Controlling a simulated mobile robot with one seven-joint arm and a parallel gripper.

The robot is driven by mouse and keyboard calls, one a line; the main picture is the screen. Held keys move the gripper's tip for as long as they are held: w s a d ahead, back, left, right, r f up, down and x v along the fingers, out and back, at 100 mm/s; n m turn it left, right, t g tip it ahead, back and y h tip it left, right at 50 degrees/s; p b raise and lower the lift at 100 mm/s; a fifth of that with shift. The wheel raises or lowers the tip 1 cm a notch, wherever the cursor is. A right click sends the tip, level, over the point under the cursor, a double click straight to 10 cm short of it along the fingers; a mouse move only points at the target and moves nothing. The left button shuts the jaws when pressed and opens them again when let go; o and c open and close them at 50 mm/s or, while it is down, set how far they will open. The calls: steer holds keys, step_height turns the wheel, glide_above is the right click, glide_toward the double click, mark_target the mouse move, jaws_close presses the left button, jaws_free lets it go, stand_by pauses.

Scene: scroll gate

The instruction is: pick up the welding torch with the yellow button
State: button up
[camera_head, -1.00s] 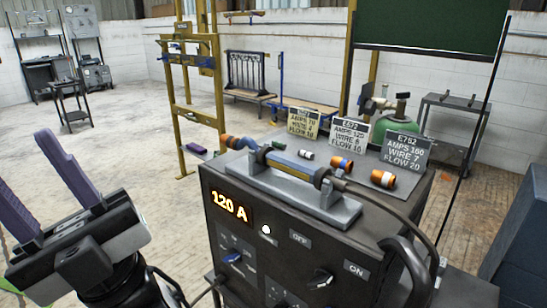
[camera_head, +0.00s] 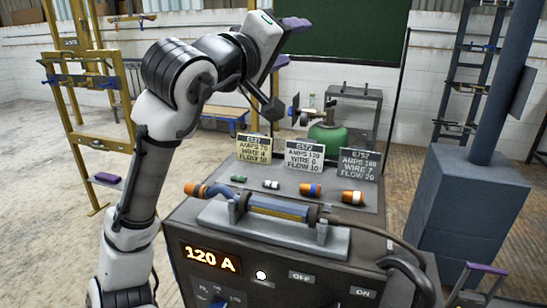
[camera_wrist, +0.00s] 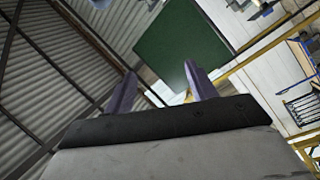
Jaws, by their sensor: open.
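The welding torch (camera_head: 278,209) rests in a grey cradle (camera_head: 262,236) on top of the dark welding machine (camera_head: 285,275). It has a blue-grey body with a yellow strip along its side, an orange nozzle at the left end and a dark cable at the right. No separate yellow button can be made out. My gripper (camera_head: 288,42) is raised above and behind the machine, its purple fingers pointing right in the head view. It is open and empty, apart from the torch. In the wrist view the two purple fingers (camera_wrist: 160,92) stand apart and point toward the roof and the green board.
Small nozzles, including an orange one (camera_head: 353,198), lie behind the torch. Three label plates, one reading E752 (camera_head: 359,168), stand at the machine's back edge. A green gas cylinder (camera_head: 330,139) is behind them. A blue-grey column (camera_head: 500,90) stands right.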

steer(key=w+d+f+n+g+y+p, duration=0.1)
steer(key=d+f+n+g+y, duration=0.1)
steer(key=d+f+g, duration=0.15)
steer(key=n+g+y+p, duration=0.3)
steer(key=n+g+y, duration=0.6)
steer(key=g, duration=0.3)
glide_above(271, 201)
step_height(271, 201, down, 10)
steer(key=f, duration=0.8)
steer(key=shift+s+a+f+p, duration=0.1)
steer(key=shift+s+f+p, duration=0.2)
steer(key=shift+f+p, duration=0.1)
steer(key=shift+w+f+p, duration=0.15)
steer(key=shift+f+p, duration=0.3)
steer(key=shift+f, duration=0.85)
steer(key=shift+w+f+p, duration=0.15)
steer(key=shift+f+p, duration=0.25)
steer(key=shift+f, duration=0.85)
steer(key=c, duration=1.2)
